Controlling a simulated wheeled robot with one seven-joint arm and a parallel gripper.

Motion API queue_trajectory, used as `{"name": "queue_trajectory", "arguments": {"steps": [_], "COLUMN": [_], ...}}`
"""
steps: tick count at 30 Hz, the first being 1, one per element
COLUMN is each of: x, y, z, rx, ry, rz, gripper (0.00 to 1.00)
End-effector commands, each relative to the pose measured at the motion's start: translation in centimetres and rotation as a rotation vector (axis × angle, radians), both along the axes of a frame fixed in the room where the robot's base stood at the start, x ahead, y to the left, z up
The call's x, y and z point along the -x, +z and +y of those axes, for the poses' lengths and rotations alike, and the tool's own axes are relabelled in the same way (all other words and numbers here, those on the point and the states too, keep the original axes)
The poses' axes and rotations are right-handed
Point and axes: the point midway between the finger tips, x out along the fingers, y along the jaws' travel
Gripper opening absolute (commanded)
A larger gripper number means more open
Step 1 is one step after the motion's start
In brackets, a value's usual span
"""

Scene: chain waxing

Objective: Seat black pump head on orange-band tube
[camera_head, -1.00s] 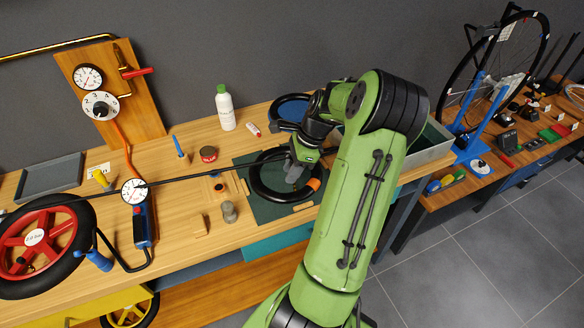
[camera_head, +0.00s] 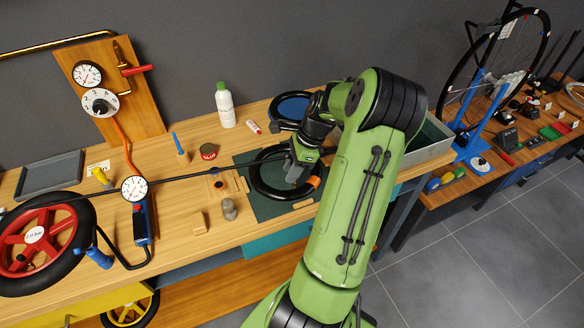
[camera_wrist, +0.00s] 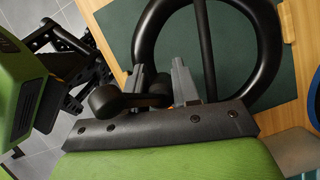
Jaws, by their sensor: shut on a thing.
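The orange-band tube (camera_head: 259,187) is a black ring lying on a dark green mat, its orange band (camera_head: 314,181) at the right side. Its black ring also shows in the wrist view (camera_wrist: 272,45). My gripper (camera_head: 293,174) is low over the ring's right part; in the wrist view my gripper (camera_wrist: 160,82) is shut on a black part that appears to be the pump head (camera_wrist: 108,100). A long black hose (camera_head: 185,178) runs from the pump gauge across the table toward the ring. Whether the head touches the tube's valve is hidden.
The pump (camera_head: 141,223) with its gauge stands left. The red-rimmed wheel (camera_head: 35,240) is at far left. A red tin (camera_head: 208,151), white bottle (camera_head: 225,106) and small grey weight (camera_head: 229,209) stand around the mat (camera_head: 272,211). A grey tray (camera_head: 433,145) is right of my arm.

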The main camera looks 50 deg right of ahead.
Motion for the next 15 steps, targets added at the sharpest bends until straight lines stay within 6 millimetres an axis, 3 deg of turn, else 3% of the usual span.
{"name": "queue_trajectory", "arguments": {"steps": [15], "x": [-0.01], "y": [-0.94], "z": [0.01], "rx": [0.0], "ry": [0.0], "rz": [0.0], "gripper": [0.0]}}
